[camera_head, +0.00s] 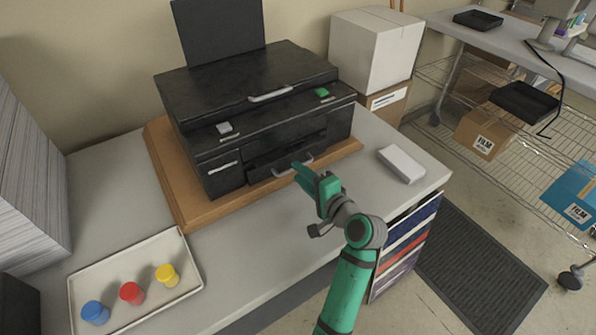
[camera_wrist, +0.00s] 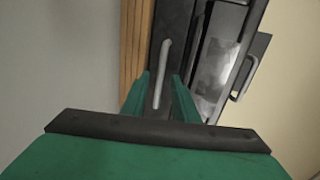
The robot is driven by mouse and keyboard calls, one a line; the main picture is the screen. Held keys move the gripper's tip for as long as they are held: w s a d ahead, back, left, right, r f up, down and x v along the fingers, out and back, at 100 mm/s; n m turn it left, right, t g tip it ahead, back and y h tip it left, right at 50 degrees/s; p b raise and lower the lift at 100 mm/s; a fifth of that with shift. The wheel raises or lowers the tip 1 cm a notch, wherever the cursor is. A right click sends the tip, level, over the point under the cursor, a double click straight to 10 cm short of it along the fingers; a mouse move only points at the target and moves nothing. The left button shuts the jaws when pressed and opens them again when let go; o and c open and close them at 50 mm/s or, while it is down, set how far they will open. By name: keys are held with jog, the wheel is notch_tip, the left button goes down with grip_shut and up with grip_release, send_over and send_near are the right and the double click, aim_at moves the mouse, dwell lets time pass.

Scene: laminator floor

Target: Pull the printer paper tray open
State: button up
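The black printer (camera_head: 245,105) stands on a wooden board (camera_head: 188,205) on the grey counter. Its paper tray front is low on the near side, with a pale bar handle (camera_head: 281,172). My green gripper (camera_head: 301,170) is right at this handle, partly covering it. In the wrist view, the two fingers (camera_wrist: 161,76) are apart and the handle (camera_wrist: 163,75) shows in the gap between them. I see no clear finger contact with the handle. The tray appears pushed in. Another handle (camera_wrist: 244,78) shows farther right in the wrist view.
A white tray (camera_head: 75,289) with blue, red and yellow capped jars is at the front left. A small white box (camera_head: 401,163) lies right of the printer. A paper stack (camera_head: 30,175) stands at the left. The counter before the printer is clear.

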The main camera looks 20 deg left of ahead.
jog(key=shift+x, duration=1.1)
jog(key=shift+d, duration=0.1)
grip_shut()
